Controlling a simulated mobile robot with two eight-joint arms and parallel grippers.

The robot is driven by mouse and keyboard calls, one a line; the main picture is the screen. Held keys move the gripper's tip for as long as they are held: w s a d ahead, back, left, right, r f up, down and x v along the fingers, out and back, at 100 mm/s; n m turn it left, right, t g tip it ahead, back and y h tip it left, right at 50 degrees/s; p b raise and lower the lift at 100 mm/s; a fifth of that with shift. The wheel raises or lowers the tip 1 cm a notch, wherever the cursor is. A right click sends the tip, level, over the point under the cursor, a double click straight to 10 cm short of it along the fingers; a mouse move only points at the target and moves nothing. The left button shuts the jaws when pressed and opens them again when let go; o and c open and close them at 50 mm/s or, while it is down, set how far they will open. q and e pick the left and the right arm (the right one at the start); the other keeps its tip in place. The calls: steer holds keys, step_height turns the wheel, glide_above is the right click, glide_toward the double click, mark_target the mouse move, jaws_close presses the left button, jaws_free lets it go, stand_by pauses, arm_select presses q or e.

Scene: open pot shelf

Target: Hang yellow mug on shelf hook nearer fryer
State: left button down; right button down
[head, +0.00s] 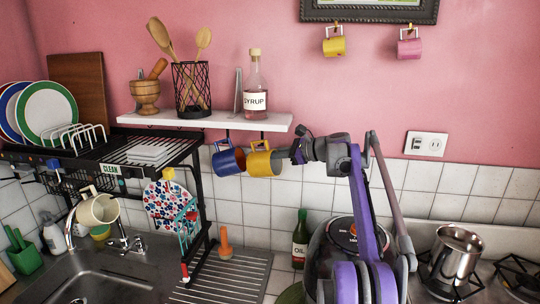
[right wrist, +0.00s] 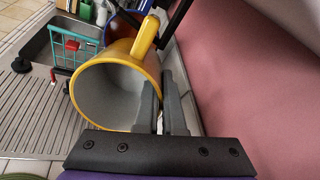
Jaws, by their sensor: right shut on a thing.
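The yellow mug (head: 262,163) is under the right part of the white shelf (head: 210,121), tilted on its side with its opening toward my right gripper (head: 286,155). In the right wrist view, my right gripper (right wrist: 163,92) is shut on the wall of the yellow mug (right wrist: 118,78), near its rim. The mug's handle (right wrist: 145,38) points up, close to a dark hook bar. I cannot tell whether the handle is around the hook. A blue mug (head: 228,162) hangs just left of it. The fryer (head: 343,232) stands below, partly hidden by my right arm. My left gripper is not in view.
A syrup bottle (head: 256,85) and a utensil basket (head: 191,88) stand on the shelf. A black dish rack (head: 160,147) is at left above the sink (head: 100,280). An oil bottle (head: 300,240) stands beside the fryer.

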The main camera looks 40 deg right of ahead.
steer(key=c, duration=0.9)
jaws_free()
steer(key=shift+c, duration=0.2)
steer(key=v, duration=1)
steer(key=shift+s+r, duration=0.15)
steer(key=shift+s, duration=0.25)
steer(key=shift+d, duration=0.15)
